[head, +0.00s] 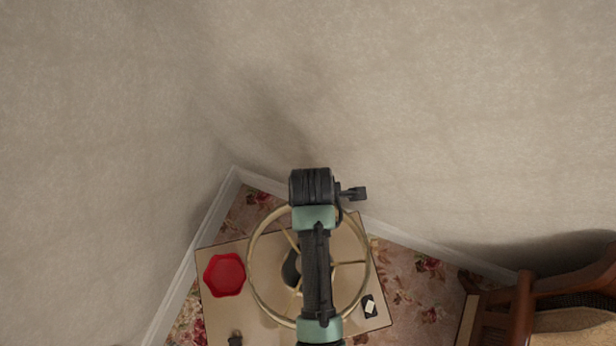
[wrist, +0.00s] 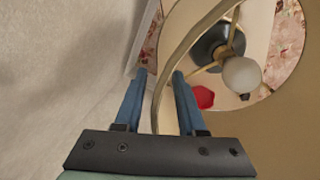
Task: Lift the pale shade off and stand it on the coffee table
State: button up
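The pale shade shows in the head view as a cream ring with thin spokes (head: 249,270), partly hidden by my arm. In the wrist view I look down into it; its near rim (wrist: 181,58) passes between my fingers. Inside are a white bulb (wrist: 241,74), brass arms and a dark lamp base (wrist: 212,45). My gripper (wrist: 160,74) is open, one blue finger on each side of the rim, with visible gaps. It is hidden by my arm in the head view. I cannot identify a separate coffee table; the lamp stands on a tan tabletop (head: 213,312).
On the tabletop are a red dish (head: 225,275), a small black-and-white item (head: 370,306) and a small dark object (head: 235,339). Walls meet in a corner close behind. A wooden chair (head: 520,306) stands at the lower right. Flowered carpet (head: 415,290) shows between.

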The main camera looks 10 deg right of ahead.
jog(key=shift+w+d+f, duration=0.1)
jog(key=shift+w+f, duration=0.05)
jog(key=shift+f, duration=0.55)
jog(key=shift+w+d+f, duration=0.1)
jog(key=shift+f, duration=0.6)
grip_shut()
jog(key=shift+r, duration=0.1)
